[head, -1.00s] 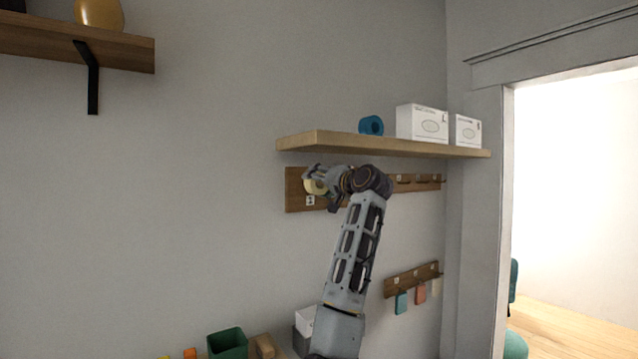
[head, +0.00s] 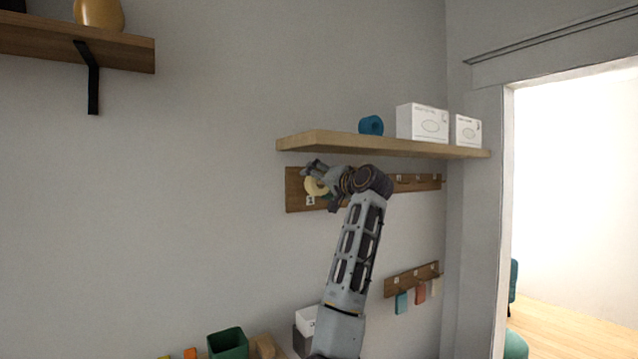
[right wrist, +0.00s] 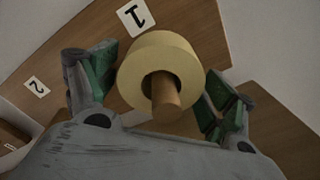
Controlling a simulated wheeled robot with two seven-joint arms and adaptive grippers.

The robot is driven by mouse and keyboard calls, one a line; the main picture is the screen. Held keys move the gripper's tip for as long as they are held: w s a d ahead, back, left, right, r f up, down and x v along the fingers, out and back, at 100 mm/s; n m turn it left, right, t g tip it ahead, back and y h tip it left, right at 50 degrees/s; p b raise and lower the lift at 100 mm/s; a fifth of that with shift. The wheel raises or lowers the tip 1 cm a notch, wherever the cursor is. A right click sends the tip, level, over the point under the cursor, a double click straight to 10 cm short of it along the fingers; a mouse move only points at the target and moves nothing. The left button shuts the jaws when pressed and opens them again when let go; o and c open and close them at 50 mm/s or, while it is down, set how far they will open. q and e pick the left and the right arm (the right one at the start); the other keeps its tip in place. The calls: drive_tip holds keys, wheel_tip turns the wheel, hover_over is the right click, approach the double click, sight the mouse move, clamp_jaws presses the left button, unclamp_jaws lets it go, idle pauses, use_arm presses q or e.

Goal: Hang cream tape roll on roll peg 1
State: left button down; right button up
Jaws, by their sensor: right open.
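The cream tape roll (right wrist: 160,62) hangs around a wooden peg, roll peg 1 (right wrist: 166,95), whose end sticks out through the roll's hole in the right wrist view. The number 1 label (right wrist: 136,16) is beside it on the board. My right gripper (right wrist: 158,88) is open, with a green-padded finger on either side of the roll and gaps showing between. In the head view the roll (head: 316,186) shows at the left end of the board, partly hidden by my right gripper (head: 318,180). My left gripper is not in view.
A shelf (head: 330,142) juts out just above the peg board (head: 295,190), holding a blue roll (head: 371,125) and white boxes (head: 422,121). More pegs lie to the right. A lower hook rail (head: 412,279) holds coloured tags.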

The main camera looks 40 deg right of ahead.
drive_tip(key=s+a, duration=0.1)
drive_tip(key=s, duration=1.1)
drive_tip(key=shift+a, duration=0.15)
idle(0.3)
idle(0.7)
